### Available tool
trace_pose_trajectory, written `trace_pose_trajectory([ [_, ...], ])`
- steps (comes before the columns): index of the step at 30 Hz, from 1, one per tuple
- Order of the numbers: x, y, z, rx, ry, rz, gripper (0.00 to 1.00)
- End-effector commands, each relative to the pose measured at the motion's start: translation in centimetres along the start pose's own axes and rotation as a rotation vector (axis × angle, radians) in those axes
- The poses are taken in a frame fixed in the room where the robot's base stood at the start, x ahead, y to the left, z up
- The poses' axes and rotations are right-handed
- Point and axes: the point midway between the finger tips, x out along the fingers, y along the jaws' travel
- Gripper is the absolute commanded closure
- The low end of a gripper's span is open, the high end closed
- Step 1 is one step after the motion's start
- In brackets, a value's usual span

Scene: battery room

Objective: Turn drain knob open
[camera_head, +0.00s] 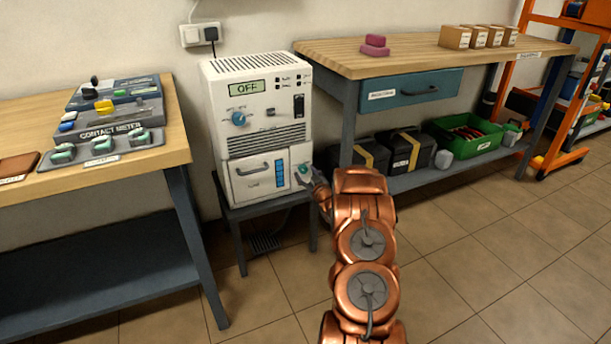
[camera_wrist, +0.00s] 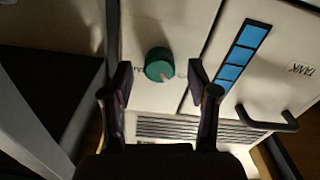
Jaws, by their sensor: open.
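The drain knob (camera_wrist: 159,65) is a round green knob with a pale pointer mark, on the lower right front of a white machine (camera_head: 255,105). In the head view the knob (camera_head: 304,169) shows small beside my gripper (camera_head: 308,178). In the wrist view my gripper (camera_wrist: 158,84) is open, with one finger on each side of the knob and a gap to each. I cannot tell whether the fingertips reach the knob's depth. The pointer mark slants toward the lower right in the wrist view. The arm hides part of the gripper in the head view.
The machine stands on a low dark stand (camera_head: 241,250), with a display reading OFF (camera_head: 247,88) and a blue dial (camera_head: 239,118). A tank drawer handle (camera_wrist: 268,121) is near the knob. Workbenches stand left (camera_head: 180,150) and right (camera_head: 330,60). The tiled floor at right is clear.

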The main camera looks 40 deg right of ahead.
Motion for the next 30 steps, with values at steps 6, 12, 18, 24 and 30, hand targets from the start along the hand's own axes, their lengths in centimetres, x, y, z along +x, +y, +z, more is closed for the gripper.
trace_pose_trajectory([
  [6, 0.71, -0.02, 0.02, 0.0, -0.002, 0.001, 0.4],
  [12, 0.73, -0.01, 0.01, 0.0, -0.002, 0.001, 0.4],
  [18, 0.72, 0.0, 0.01, 0.0, -0.001, 0.001, 0.57],
  [24, 0.72, -0.01, 0.01, 0.0, -0.001, 0.001, 0.78],
  [30, 0.72, -0.04, 0.02, 0.0, -0.001, 0.0, 0.99],
])
